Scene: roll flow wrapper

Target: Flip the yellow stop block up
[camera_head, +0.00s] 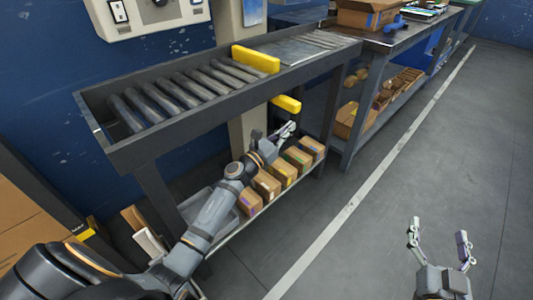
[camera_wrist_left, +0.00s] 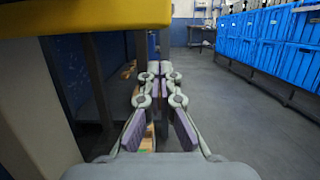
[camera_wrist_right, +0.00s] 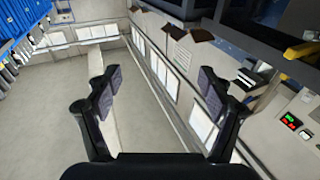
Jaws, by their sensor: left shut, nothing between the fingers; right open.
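A yellow block (camera_head: 256,59) stands across the rollers of the conveyor (camera_head: 172,125). A second yellow piece (camera_head: 287,104) sticks out from the conveyor's front side, lower down; whether the two are joined is hidden by the side rail. My left gripper (camera_head: 288,129) is shut and empty just below this lower piece. In the left wrist view a yellow surface (camera_wrist_left: 85,19) fills the upper left, above and left of the shut left fingers (camera_wrist_left: 160,75). I cannot tell whether they touch it. My right gripper (camera_head: 438,231) is open and empty over the floor at the lower right.
Several small cardboard boxes (camera_head: 283,173) stand on the shelf under the conveyor, below my left gripper. A workbench (camera_head: 375,40) with a cardboard box (camera_head: 367,14) is beyond the conveyor's right end. The grey floor (camera_head: 400,155) at the right is clear.

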